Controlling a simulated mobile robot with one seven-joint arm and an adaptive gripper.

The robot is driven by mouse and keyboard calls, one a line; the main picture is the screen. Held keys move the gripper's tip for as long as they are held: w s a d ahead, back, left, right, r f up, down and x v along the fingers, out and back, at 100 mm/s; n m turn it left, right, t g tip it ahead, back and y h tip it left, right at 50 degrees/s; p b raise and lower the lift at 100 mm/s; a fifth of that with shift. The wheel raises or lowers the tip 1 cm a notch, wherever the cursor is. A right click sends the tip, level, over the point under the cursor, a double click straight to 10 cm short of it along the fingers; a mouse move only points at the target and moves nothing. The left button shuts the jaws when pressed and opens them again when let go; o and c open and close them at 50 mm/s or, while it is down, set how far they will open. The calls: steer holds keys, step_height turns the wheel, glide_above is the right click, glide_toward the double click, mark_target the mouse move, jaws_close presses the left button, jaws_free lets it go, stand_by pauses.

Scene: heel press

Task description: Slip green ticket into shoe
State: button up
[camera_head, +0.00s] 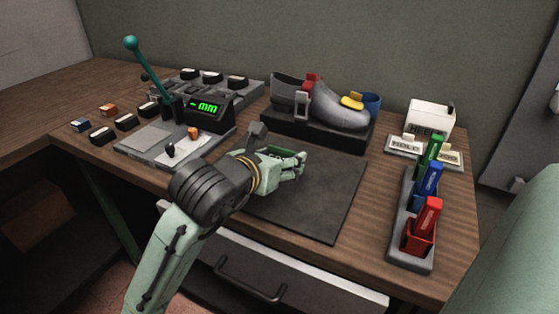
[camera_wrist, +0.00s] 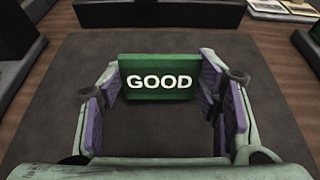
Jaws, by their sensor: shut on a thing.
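My gripper (camera_head: 296,163) is above the dark mat, in front of the shoe. In the wrist view its purple-padded fingers (camera_wrist: 160,92) are shut on a green ticket (camera_wrist: 160,88) with "GOOD" in white. The ticket is hard to make out in the head view. The grey shoe (camera_head: 342,108) sits on a black stand (camera_head: 318,130) at the back, with red and yellow parts on it. The ticket is apart from the shoe.
A grey rack (camera_head: 410,255) at right holds green (camera_head: 434,147), blue (camera_head: 430,180) and red (camera_head: 426,220) pieces. A white box (camera_head: 430,115) stands behind it. A teal-handled lever (camera_head: 145,65) and a green-lit display (camera_head: 204,107) are at left. The mat (camera_head: 320,200) is clear.

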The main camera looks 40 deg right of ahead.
steer(key=shift+f, duration=0.7)
steer(key=shift+f+b, duration=0.6)
steer(key=shift+b, duration=0.15)
